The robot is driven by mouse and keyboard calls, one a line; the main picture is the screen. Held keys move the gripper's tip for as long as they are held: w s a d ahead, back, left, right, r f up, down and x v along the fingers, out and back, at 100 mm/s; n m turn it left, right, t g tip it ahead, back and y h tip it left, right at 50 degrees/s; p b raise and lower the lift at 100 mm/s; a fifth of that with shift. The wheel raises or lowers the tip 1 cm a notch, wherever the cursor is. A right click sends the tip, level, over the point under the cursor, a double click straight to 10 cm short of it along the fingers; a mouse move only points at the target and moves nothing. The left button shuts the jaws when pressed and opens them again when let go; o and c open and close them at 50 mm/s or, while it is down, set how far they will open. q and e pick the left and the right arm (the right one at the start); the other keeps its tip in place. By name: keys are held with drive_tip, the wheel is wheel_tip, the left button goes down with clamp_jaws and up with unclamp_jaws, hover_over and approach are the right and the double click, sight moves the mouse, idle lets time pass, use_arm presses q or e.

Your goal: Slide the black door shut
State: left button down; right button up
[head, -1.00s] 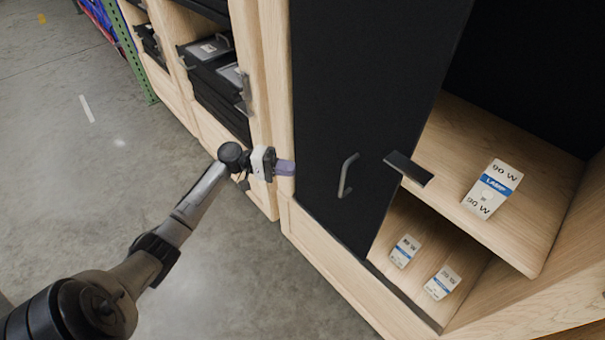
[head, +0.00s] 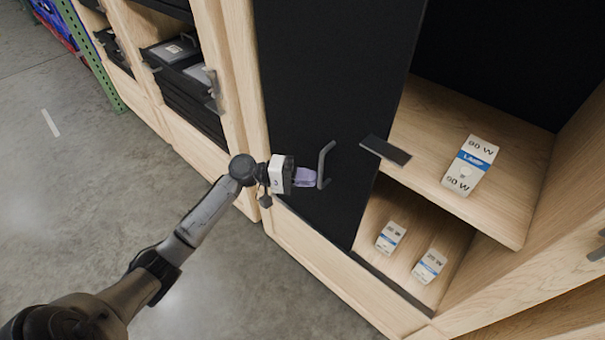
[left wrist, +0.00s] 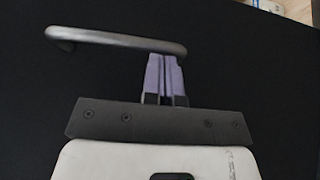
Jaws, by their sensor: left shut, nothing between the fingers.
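The black door (head: 320,90) covers the left part of the wooden cabinet; the right part stands open. A grey bar handle (head: 325,165) is fixed upright on the door. My left gripper (head: 312,178) is shut and empty, its purple fingertips at the left side of the handle's lower half. In the left wrist view the fingers (left wrist: 165,75) point at the handle (left wrist: 115,40), which crosses at their tips, with the black door behind. I cannot tell whether they touch it. My right gripper is not in view.
Lamp boxes stand on the open shelves, a larger one (head: 470,165) above and two smaller ones (head: 391,237) below. A dark flat plate (head: 385,150) juts out near the door's right edge. Black bins (head: 185,75) fill the cabinet at left. The floor at left is clear.

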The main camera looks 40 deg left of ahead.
use_arm(q)
drive_tip(key=shift+d, duration=0.1)
idle(0.3)
drive_tip(key=d+p, duration=0.8)
drive_tip(key=d, duration=2.2)
drive_tip(key=shift+w+d, duration=0.15)
